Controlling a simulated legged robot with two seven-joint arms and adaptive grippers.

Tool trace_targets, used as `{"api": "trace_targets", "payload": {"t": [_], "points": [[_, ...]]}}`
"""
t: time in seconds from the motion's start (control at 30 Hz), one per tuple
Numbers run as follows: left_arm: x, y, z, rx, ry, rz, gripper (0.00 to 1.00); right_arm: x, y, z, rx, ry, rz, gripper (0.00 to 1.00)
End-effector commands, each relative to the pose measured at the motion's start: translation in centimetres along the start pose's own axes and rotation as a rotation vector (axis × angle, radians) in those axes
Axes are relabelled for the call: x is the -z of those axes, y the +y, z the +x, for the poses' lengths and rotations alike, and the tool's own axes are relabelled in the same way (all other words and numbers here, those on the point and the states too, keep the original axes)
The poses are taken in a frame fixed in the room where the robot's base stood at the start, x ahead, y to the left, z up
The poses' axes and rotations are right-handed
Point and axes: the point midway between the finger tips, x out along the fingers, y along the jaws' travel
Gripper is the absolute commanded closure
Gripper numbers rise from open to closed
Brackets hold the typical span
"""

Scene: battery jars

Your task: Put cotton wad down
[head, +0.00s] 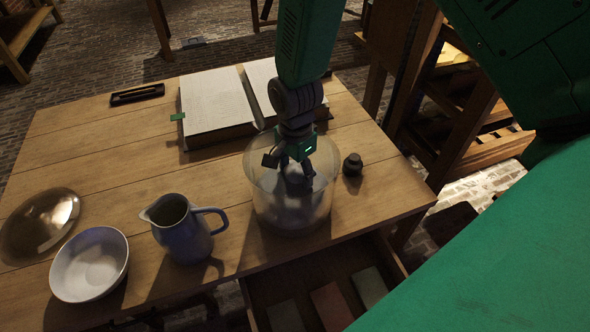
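My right gripper (291,170) points down into the mouth of a clear glass jar (290,212) near the table's front right. Its fingers look spread, with a dim grey shape between and below them. The glass blurs this, so I cannot tell whether the fingers hold anything. I cannot make out a cotton wad clearly anywhere. My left gripper is out of view.
A blue-grey jug (181,232), a white bowl (90,265) and a shiny domed lid (40,222) stand left on the wooden table (130,165). An open book (215,102) lies behind the jar. A small dark weight (352,165) stands right of it. An open drawer (262,290) juts out in front.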

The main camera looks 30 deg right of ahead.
Motion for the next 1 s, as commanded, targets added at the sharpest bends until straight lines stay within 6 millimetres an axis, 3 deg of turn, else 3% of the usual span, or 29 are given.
{"api": "trace_targets", "payload": {"t": [0.23,0.37,0.8,1.0], "points": [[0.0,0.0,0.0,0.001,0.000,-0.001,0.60,-0.2,-0.1,-0.2,0.001,0.001,-0.001,0.44],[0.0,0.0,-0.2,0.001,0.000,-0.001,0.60,0.0,-0.1,-1.3,0.003,0.000,0.000,0.44],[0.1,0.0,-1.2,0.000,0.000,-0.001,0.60,0.0,-0.1,-10.0,0.004,0.001,-0.001,0.44],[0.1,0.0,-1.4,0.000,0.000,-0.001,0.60,-0.1,-0.1,-11.9,0.000,0.001,-0.001,0.44]]}}
